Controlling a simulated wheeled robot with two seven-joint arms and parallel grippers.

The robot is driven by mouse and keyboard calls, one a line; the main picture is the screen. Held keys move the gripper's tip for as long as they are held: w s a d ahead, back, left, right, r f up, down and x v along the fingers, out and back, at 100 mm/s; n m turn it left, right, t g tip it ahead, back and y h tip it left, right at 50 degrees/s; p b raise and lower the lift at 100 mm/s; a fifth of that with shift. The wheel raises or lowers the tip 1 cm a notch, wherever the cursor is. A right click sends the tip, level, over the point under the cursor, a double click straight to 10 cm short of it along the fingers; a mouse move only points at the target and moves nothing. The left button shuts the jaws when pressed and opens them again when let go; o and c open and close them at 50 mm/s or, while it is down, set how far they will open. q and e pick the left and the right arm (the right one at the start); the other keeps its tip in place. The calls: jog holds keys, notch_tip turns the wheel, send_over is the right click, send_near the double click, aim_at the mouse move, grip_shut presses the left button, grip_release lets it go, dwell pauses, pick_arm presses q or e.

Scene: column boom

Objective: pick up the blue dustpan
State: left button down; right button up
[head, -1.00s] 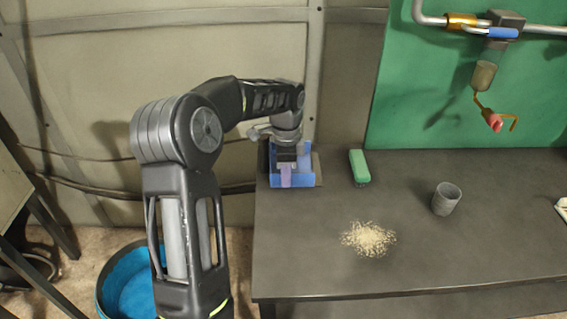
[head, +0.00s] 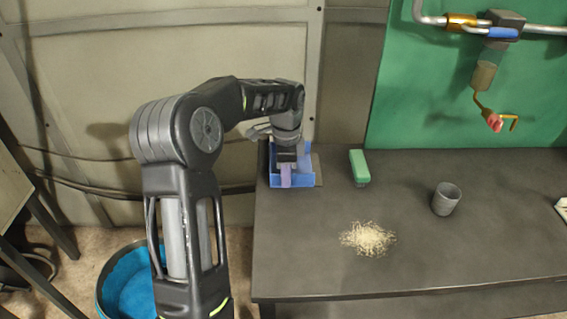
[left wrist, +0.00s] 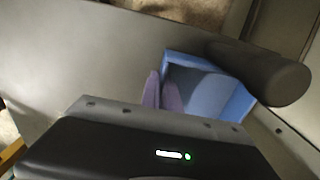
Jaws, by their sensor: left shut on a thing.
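The blue dustpan (head: 304,178) lies at the far left corner of the dark table, partly covered by my left gripper. My left gripper (head: 286,180) reaches down onto it from above, with purple fingertips, and is shut on it. In the left wrist view the dustpan (left wrist: 212,88) shows as a blue tray beyond the purple fingers (left wrist: 163,92); a dark rounded bar crosses over its far side. The exact spot of the grip is hidden. My right gripper is not in view.
On the table (head: 400,280) are a green brush (head: 359,165), a heap of pale shavings (head: 367,239) and a grey cup (head: 446,199). A blue-lined bin (head: 128,283) stands on the floor at left. Pipes with a hanging nozzle (head: 494,122) are on the green panel.

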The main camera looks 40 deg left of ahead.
pick_arm(q)
jog(key=shift+r, duration=0.1)
dwell(0.3)
notch_tip(320, 180, up, 10)
jog(key=shift+f+b, duration=0.1)
jog(key=shift+b, duration=0.25)
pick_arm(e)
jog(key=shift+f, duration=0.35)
pick_arm(q)
jog(key=shift+s+d, duration=0.1)
